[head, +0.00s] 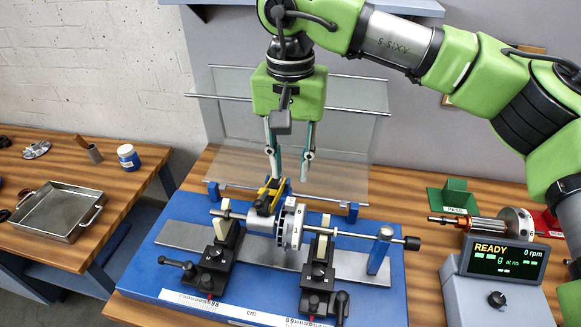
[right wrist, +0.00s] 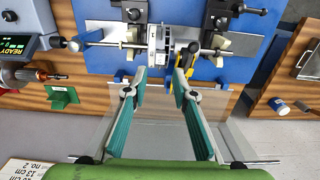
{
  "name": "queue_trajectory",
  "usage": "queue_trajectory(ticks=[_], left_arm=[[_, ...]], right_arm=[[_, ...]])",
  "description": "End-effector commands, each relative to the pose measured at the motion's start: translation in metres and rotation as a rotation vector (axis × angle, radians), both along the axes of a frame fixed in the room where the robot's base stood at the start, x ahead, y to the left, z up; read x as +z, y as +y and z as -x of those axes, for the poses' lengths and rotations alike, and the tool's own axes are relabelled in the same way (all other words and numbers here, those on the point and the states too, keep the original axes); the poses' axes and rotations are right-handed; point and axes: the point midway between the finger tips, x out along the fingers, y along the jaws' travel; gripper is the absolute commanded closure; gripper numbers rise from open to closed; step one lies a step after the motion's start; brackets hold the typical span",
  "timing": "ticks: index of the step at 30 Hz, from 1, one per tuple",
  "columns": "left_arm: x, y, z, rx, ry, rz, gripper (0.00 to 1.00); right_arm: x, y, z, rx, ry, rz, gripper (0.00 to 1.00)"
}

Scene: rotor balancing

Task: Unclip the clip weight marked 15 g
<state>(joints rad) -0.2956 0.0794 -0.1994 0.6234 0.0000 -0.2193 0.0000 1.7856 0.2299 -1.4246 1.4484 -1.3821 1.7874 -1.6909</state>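A rotor with a pale disc (head: 291,226) and a long steel shaft (head: 350,234) rests across two black supports on the blue base. The disc also shows in the right wrist view (right wrist: 157,42). Small details show at the disc, but I cannot make out a clip weight or a 15 g marking. My right gripper (head: 289,176) points down above the rotor, with its fingers apart and nothing between them. In the right wrist view the open fingers (right wrist: 160,82) stand short of the disc, one to each side. My left gripper is not in view.
A yellow and black piece (head: 269,194) stands close beside the disc. A clear shield (head: 340,135) rises behind the blue base (head: 180,235). A display box (head: 503,258) reading READY, 0 rpm, and another rotor (head: 490,222) are at right. A metal tray (head: 60,212) is on the left table.

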Motion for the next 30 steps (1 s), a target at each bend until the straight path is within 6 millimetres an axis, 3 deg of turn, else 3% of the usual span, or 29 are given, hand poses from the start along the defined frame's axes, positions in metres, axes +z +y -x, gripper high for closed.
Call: queue_trajectory(ticks=[4,11,24,30], left_arm=[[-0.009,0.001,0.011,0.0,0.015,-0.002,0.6],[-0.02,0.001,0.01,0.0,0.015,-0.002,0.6],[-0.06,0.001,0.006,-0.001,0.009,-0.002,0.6],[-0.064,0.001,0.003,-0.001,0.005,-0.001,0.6]], right_arm=[[-0.009,0.0,0.0,0.0,0.0,0.0,0.75],[-0.024,0.0,0.0,0.0,0.001,0.001,0.75],[-0.081,0.0,0.0,0.0,0.002,-0.001,0.75],[-0.087,0.0,0.0,0.0,0.001,-0.001,0.75]])
